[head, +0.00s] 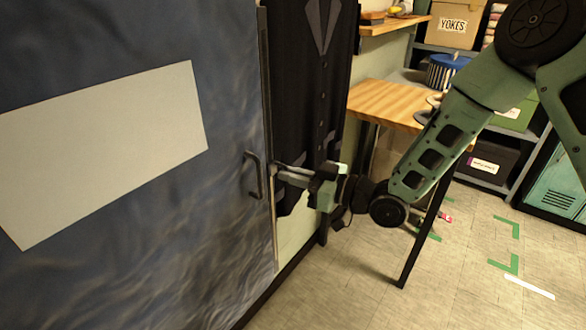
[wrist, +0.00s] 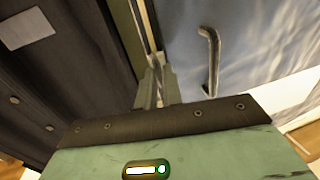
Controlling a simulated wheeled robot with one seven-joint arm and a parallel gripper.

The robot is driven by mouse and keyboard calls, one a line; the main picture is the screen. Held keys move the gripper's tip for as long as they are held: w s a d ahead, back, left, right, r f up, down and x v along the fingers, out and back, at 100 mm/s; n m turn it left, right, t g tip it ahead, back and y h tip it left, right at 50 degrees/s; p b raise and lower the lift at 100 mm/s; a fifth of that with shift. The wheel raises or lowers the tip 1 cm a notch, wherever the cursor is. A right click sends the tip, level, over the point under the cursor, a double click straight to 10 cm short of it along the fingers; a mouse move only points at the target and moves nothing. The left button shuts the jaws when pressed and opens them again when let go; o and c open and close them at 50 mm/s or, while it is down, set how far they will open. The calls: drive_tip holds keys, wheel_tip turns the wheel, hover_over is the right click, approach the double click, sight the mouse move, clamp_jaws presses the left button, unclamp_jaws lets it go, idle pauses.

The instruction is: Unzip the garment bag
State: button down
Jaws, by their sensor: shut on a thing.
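A dark garment (head: 312,75) with grey lapels and a row of buttons hangs upright beside the edge of a large blue panel (head: 190,255). I cannot tell whether it is the garment bag or a suit in one, and no zip is clear. My gripper (head: 277,171) reaches in from the right, level with the panel's handle (head: 255,175). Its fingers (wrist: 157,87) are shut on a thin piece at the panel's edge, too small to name. The wrist view shows the garment (wrist: 65,65) on the left and the handle (wrist: 211,60) on the right.
A pale rectangle (head: 105,140) is on the blue panel. A wooden table (head: 385,102) stands behind my gripper, with a dark leg (head: 421,230) near my arm. Shelves with boxes (head: 457,25) are at the back. The floor (head: 445,285) at lower right is mostly clear.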

wheel_tip(320, 180, down, 34)
drive_tip(key=b, duration=2.1)
drive_tip(key=shift+s+f, duration=0.1)
drive_tip(key=shift+f, duration=0.1)
drive_tip(key=c, duration=1.5)
unclamp_jaws()
drive_tip(key=shift+c, duration=0.2)
drive_tip(key=shift+r, duration=0.1)
drive_tip(key=p+v, duration=0.2)
drive_tip(key=v, duration=1.5)
drive_tip(key=shift+d, duration=0.25)
